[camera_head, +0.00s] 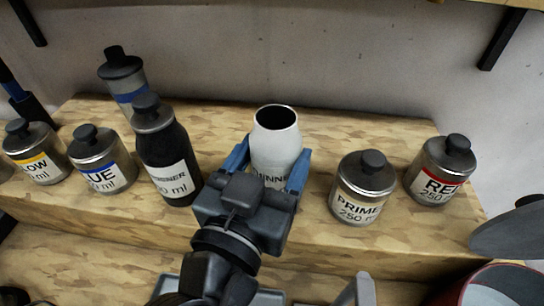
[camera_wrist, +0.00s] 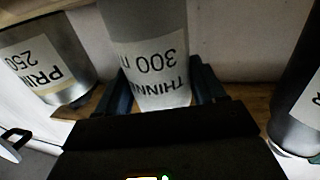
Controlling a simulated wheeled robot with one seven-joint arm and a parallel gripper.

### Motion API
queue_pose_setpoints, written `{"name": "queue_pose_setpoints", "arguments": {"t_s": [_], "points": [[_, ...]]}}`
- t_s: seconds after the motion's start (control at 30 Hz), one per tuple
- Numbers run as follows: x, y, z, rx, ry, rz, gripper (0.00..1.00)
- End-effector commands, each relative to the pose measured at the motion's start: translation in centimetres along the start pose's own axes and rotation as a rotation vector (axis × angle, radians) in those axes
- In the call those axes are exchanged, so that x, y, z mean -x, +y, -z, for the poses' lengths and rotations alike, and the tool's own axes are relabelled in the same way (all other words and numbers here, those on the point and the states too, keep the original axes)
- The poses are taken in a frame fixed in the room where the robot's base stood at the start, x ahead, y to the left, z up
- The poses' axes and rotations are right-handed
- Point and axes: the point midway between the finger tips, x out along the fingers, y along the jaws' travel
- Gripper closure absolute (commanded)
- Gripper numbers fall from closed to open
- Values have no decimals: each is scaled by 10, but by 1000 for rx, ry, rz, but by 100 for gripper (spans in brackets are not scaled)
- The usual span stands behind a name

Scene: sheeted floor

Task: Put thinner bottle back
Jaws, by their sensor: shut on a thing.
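The thinner bottle (camera_head: 275,140) is pale grey with an open dark mouth and a white label. It stands upright between the two fingers of my gripper (camera_head: 268,178), which is shut on it. Fingers and wrist hide its lower part in the head view. In the wrist view the bottle (camera_wrist: 150,40) shows its label "THINN… 300 m" upside down, between the dark fingers (camera_wrist: 165,88). It is over the raised wooden shelf, in the gap between the black bottle and the primer jar. I cannot tell whether its base touches the wood.
The black bottle (camera_head: 166,160) is left of the thinner; the primer jar (camera_head: 358,190) and red jar (camera_head: 440,172) are right. Blue (camera_head: 101,160) and yellow (camera_head: 36,152) jars and a blue-banded bottle (camera_head: 125,80) are farther left. Bare shelf (camera_head: 330,130) lies behind.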

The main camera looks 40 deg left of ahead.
Motion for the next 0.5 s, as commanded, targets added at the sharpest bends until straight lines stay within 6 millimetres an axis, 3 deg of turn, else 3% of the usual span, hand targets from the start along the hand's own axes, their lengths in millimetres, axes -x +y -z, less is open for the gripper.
{"name": "queue_pose_setpoints", "arguments": {"t_s": [0.3, 0.5], "points": [[0, 0, -1, 0, 0, 0, 4], [0, 0, -1, 0, 0, 0, 4]]}}
